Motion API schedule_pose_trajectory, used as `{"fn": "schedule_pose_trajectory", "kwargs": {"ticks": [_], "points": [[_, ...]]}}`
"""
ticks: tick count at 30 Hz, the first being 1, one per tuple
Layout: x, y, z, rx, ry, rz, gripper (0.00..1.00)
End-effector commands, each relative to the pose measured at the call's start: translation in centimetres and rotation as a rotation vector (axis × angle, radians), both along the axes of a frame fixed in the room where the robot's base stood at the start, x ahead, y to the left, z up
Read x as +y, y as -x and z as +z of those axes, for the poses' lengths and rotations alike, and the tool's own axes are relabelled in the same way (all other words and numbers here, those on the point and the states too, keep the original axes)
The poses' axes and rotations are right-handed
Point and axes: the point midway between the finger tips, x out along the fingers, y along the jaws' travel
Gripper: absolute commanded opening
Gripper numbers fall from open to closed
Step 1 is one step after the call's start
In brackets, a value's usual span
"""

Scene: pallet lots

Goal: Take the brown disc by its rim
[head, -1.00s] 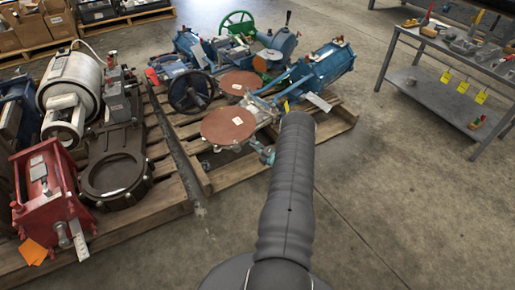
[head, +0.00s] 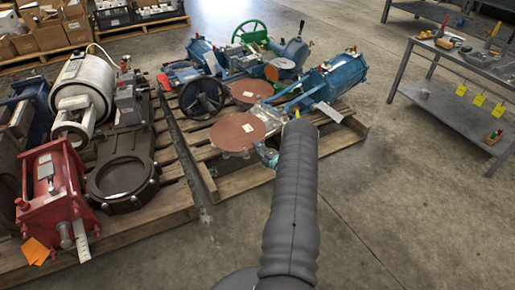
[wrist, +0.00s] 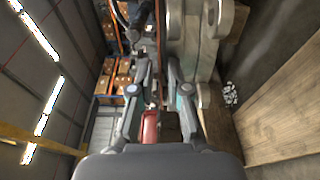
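Two brown discs show in the head view on the middle pallet, each with a small white label. The nearer brown disc (head: 237,133) lies face up on a valve, and the other brown disc (head: 250,92) sits just behind it. My arm reaches toward the nearer disc's right side and hides most of my gripper. In the wrist view my gripper (wrist: 157,72) is open, its two fingers apart. A thin brownish edge runs between the fingertips, beside a grey metal body (wrist: 192,40); it may be the disc's rim. I cannot tell whether the fingers touch it.
Blue valve gear (head: 333,82) and a black handwheel (head: 201,97) crowd the discs. A left pallet carries a red actuator (head: 50,182) and a dark ring-shaped valve (head: 122,180). A grey metal table (head: 455,98) stands at the right. The floor in front of it is clear.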

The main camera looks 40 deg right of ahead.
Motion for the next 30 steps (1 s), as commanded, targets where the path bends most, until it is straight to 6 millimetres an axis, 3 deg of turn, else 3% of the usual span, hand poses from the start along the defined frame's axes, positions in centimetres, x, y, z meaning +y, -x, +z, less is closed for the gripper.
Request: {"fn": "schedule_pose_trajectory", "kwargs": {"ticks": [11,30], "points": [[0.0,0.0,0.1,-0.001,0.0,0.0,0.0],[0.0,0.0,2.0,0.0,0.0,0.0,0.0]]}}
